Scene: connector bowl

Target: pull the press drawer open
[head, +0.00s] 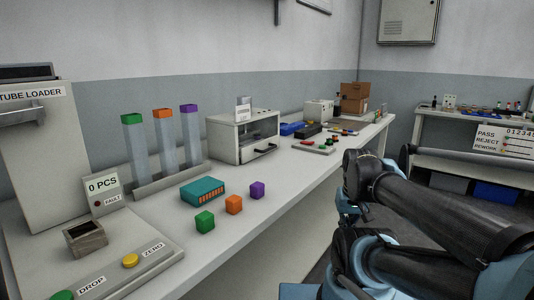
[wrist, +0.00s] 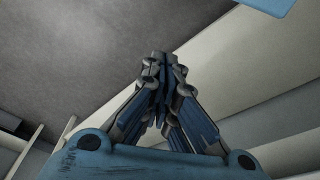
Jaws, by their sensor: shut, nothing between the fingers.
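A white box-shaped machine (head: 226,141), which looks like the press, stands on the long bench in the middle of the head view. A dark opening or window shows in its front, with a black handle (head: 265,149) low on that face. The drawer looks shut, though it is small in view. My gripper (wrist: 161,92) is shut and empty in the wrist view, its fingers together, over grey floor beside pale bench-like panels. It is apart from the press and the handle. In the head view my arm folds at the right and the fingertips cannot be made out.
A second bench (head: 455,120) stands behind my arm.

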